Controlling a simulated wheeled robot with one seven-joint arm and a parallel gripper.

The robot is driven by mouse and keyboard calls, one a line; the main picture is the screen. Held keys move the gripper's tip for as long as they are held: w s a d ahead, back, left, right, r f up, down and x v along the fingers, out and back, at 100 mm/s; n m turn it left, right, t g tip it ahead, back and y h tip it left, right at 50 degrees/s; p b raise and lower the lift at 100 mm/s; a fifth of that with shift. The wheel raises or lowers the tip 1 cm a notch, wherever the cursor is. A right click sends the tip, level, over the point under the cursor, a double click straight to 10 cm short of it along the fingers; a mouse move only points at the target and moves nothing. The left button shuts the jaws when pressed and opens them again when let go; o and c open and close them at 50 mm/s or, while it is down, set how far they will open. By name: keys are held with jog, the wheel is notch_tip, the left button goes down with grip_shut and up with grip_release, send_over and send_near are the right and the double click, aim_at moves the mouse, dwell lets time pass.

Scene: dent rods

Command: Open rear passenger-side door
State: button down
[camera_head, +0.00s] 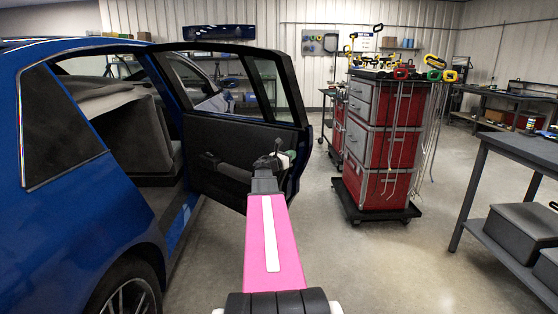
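The blue car (75,185) stands at the left. Its rear door (222,135) is swung wide open, with its dark inner panel, armrest and window frame facing me. The door opening shows a dark seat (135,130) inside. My pink arm reaches forward from the bottom middle. My gripper (277,160) is at the door's free edge, low on the inner panel. It overlaps the panel in the picture, and I cannot tell whether it touches the door. Its fingers are small and partly merged with the dark door, so their opening is unclear.
The concrete floor between cabinet and car is clear.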

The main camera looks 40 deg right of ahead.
aim_at(304, 150)
jog(key=d, duration=0.5)
jog(key=w+d, duration=0.1)
jog(key=d, duration=0.2)
jog(key=shift+d, duration=0.1)
jog(key=s+a+f, duration=0.1)
jog(key=s+a, duration=0.3)
jog(key=a, duration=0.5)
jog(key=s+a+f+m+y, duration=0.1)
jog(key=a+f+m+y, duration=0.45)
jog(key=a+f, duration=0.65)
jog(key=s+a+f+m+y, duration=0.1)
jog(key=a+f+m+y, duration=0.6)
jog(key=a, duration=0.8)
jog(key=s+a+f+m+g+y, duration=0.1)
jog(key=s+a+f+m+y, duration=0.1)
jog(key=a, duration=0.7)
jog(key=s+a+f+m+y, duration=0.2)
jog(key=s+a+f, duration=0.2)
jog(key=a, duration=0.6)
jog(key=s+a+f+m+g+y, duration=0.1)
jog(key=s+a+f+m+y, duration=0.1)
jog(key=a, duration=0.7)
notch_tip(304, 150, down, 2)
jog(key=shift+s+a+f+m+g+y, duration=0.15)
jog(key=shift+s+m+g+y, duration=0.2)
jog(key=shift+m, duration=0.2)
